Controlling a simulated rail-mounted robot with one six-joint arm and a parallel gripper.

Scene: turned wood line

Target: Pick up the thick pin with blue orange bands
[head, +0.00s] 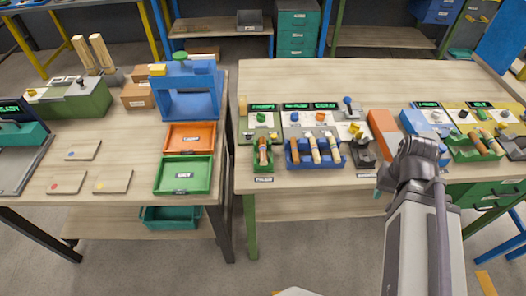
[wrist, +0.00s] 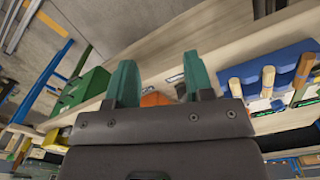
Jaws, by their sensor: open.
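My gripper (wrist: 160,85) is open and empty, its two teal fingers apart in the wrist view. In the head view its fingertip (head: 377,193) shows at the front edge of the right table, and the rest is behind my arm. Several wooden pins (head: 315,149) lie in a blue holder (head: 290,162) to its left. A pin with orange-brown marks (head: 263,152) lies in a small green tray (head: 257,168). More banded pins (head: 487,139) lie in a green tray (head: 470,154) at the right. The bands are too small to tell which pin has blue and orange.
An orange block (head: 382,124) and a dark grey fixture (head: 362,153) stand between the blue holder and my arm. Control panels with green displays line up behind the holders. The back of the right table (head: 350,80) is clear. A gap separates the two tables.

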